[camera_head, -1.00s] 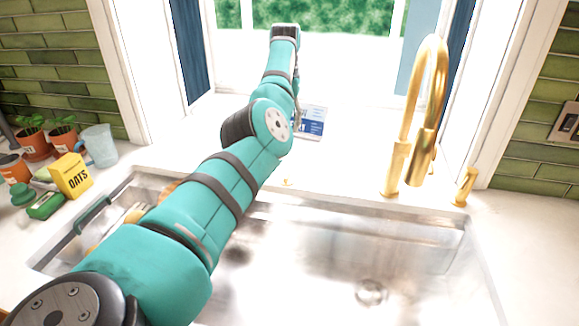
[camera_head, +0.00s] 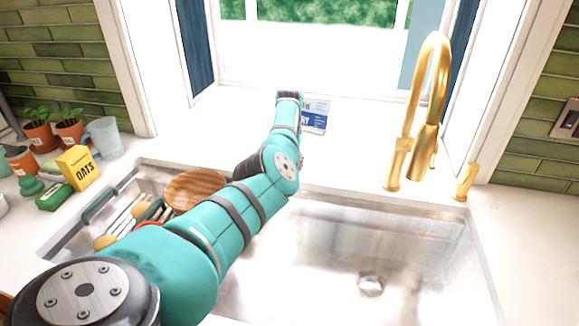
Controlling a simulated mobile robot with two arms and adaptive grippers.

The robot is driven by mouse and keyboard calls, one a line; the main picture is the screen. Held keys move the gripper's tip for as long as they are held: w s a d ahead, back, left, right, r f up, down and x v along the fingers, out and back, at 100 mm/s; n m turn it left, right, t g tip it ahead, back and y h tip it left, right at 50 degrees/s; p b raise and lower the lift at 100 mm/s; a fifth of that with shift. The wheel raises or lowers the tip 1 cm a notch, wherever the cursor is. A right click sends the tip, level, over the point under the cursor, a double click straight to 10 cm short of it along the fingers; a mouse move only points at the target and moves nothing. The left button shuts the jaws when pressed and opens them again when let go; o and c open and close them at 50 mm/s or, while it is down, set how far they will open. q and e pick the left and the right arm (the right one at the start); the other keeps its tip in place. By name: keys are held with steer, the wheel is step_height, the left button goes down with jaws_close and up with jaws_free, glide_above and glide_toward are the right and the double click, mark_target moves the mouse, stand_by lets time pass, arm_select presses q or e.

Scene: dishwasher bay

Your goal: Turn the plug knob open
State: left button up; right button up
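My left arm, teal with dark bands, reaches from the lower left across the sink (camera_head: 400,240) toward the window ledge. Its far end is at the sign by the window, and no fingers of the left gripper can be made out. A small gold piece, possibly the plug knob, showed earlier on the counter behind the sink; my arm now covers that spot. A round metal drain (camera_head: 370,285) lies in the sink floor. My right gripper is not in view.
A tall gold faucet (camera_head: 415,120) and a short gold fitting (camera_head: 466,182) stand behind the sink at right. A wooden bowl (camera_head: 195,190) and utensils lie at the sink's left. An oats box (camera_head: 78,168), a cup (camera_head: 103,138) and potted plants (camera_head: 40,135) stand farther left.

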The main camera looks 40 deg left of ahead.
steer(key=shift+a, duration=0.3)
arm_select(q)
jaws_close()
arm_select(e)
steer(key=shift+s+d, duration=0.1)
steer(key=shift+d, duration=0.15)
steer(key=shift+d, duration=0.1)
